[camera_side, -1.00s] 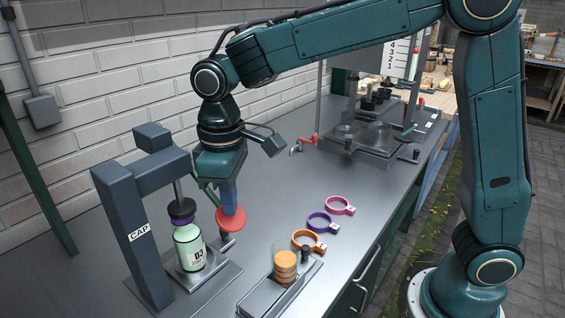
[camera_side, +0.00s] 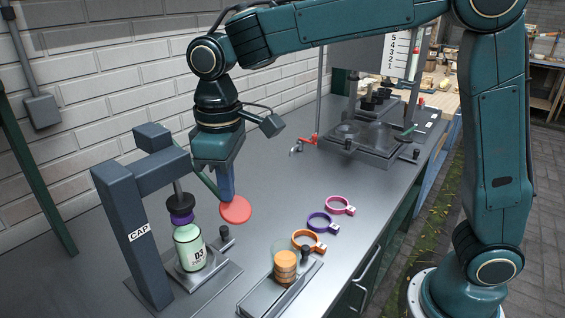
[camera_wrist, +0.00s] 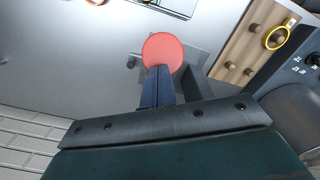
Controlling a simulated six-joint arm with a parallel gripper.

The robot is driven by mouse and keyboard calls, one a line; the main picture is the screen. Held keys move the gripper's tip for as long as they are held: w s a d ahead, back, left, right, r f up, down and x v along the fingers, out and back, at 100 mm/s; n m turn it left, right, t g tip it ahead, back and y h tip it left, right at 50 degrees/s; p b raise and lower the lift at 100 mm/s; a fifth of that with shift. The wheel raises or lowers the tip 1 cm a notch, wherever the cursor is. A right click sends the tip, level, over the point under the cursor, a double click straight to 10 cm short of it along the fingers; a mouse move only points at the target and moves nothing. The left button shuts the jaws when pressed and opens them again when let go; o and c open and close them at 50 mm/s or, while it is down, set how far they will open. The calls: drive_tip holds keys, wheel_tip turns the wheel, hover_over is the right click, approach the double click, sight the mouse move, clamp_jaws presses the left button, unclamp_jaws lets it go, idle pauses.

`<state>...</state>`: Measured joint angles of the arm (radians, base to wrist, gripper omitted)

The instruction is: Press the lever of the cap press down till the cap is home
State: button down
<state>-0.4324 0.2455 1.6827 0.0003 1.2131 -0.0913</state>
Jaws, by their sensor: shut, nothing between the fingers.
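The cap press (camera_side: 130,225) is a dark blue-grey frame marked CAP at the left. Its plunger (camera_side: 178,187) hangs over a purple cap (camera_side: 182,217) at the neck of a pale green bottle (camera_side: 189,250). I cannot tell how tightly the cap sits. The lever ends in a round red pad (camera_side: 236,209), tilted up above the bench; the pad (camera_wrist: 162,52) also shows in the wrist view. My gripper (camera_side: 228,196) is shut and empty, pointing down, its fingertips at the pad. Whether they touch it is unclear.
A short dark post (camera_side: 225,235) stands beside the press. To the right are a tray (camera_side: 262,295) with a stack of orange discs (camera_side: 285,265) and orange, purple and pink rings (camera_side: 322,222). A second fixture (camera_side: 370,140) stands farther back.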

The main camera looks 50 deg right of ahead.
drive_tip(key=shift+s+r, duration=0.4)
drive_tip(key=shift+r, duration=0.4)
drive_tip(key=shift+s+r, duration=0.35)
drive_tip(key=shift+r, duration=0.6)
drive_tip(key=shift+s+r, duration=0.4)
drive_tip(key=shift+r, duration=0.5)
drive_tip(key=shift+s+r, duration=0.35)
drive_tip(key=shift+r, duration=0.7)
drive_tip(key=shift+s+r, duration=0.2)
drive_tip(key=shift+r, duration=0.65)
drive_tip(key=shift+s+r, duration=0.15)
drive_tip(key=shift+r, duration=0.7)
wheel_tip(320, 180, up, 6)
